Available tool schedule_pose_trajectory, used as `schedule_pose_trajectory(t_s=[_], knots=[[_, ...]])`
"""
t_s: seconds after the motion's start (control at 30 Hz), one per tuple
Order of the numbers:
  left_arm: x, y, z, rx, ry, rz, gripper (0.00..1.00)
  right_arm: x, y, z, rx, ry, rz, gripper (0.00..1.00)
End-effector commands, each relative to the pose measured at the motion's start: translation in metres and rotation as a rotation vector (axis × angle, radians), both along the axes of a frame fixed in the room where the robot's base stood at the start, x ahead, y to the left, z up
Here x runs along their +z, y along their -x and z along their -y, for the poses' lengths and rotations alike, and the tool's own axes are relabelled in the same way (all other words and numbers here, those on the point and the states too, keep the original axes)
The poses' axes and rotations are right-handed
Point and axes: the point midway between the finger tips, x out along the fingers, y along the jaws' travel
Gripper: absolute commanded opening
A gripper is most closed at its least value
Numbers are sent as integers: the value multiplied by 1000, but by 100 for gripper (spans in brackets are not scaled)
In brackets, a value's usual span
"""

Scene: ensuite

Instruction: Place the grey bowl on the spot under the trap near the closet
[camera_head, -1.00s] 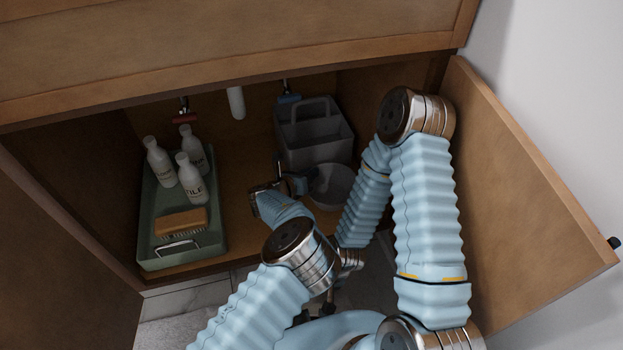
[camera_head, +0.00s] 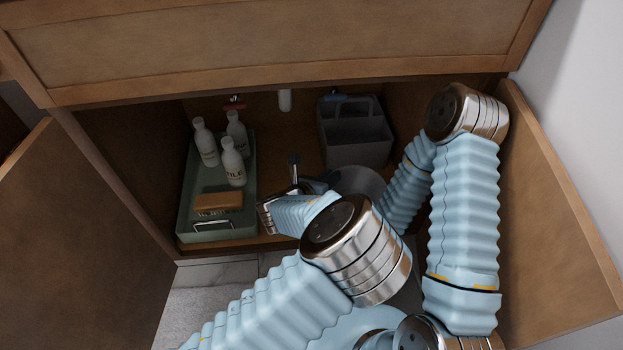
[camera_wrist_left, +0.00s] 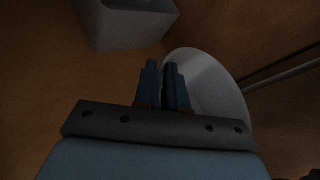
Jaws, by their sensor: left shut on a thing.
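The grey bowl (camera_head: 360,181) is inside the cabinet, in front of the grey caddy and partly hidden by my left arm. My left gripper (camera_head: 318,183) reaches in from the left and is shut on the bowl's rim. In the left wrist view the fingers (camera_wrist_left: 162,75) overlap the near-left rim of the bowl (camera_wrist_left: 222,92). I cannot tell whether the bowl touches the cabinet floor. A white trap pipe (camera_head: 285,100) hangs at the back of the cabinet, left of the caddy. My right arm is at the right; its gripper does not show.
The grey caddy (camera_head: 357,150) stands at the back right and shows in the left wrist view (camera_wrist_left: 128,30). A green tray (camera_head: 190,215) with several white bottles and a brown brush (camera_head: 217,203) is at left. Open doors (camera_head: 75,240) flank the cabinet. Some floor (camera_head: 275,215) is bare between tray and bowl.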

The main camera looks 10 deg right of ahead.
Motion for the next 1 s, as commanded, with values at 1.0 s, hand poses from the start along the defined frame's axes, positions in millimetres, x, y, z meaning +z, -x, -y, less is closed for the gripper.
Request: schedule_pose_trajectory(t_s=[1.0], knots=[[-15,-9,-155,1046,0,-1,0,7,0,0,1,0,-2,0]])
